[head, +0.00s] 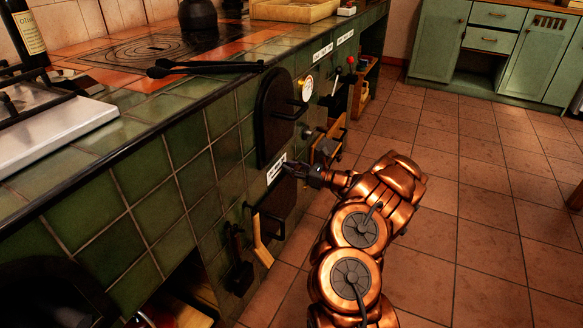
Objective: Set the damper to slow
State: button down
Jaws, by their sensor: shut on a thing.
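My gripper (298,170) is at the front of the green-tiled range, just below the dark arched door (272,118). Its fingers are shut on a small dark part there, right beside a white lettered label (276,169). The part is mostly hidden by the fingers, so I cannot tell its shape or setting. The label's words are too small to read. Which control is the damper cannot be told for sure; a red-knobbed lever (350,61) stands farther along the front, apart from my gripper.
Black tongs (205,68) lie on the tiled top. The terracotta floor (480,190) to the right is clear.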

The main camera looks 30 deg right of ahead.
aim_at(277, 171)
jog(key=shift+s+a+r+p, duration=0.1)
jog(key=shift+s+a+p, duration=0.4)
jog(key=shift+s+a, duration=0.65)
jog(key=shift+a, duration=0.05)
jog(key=c, duration=1.1)
grip_release()
jog(key=shift+a, duration=0.2)
jog(key=v, duration=1.2)
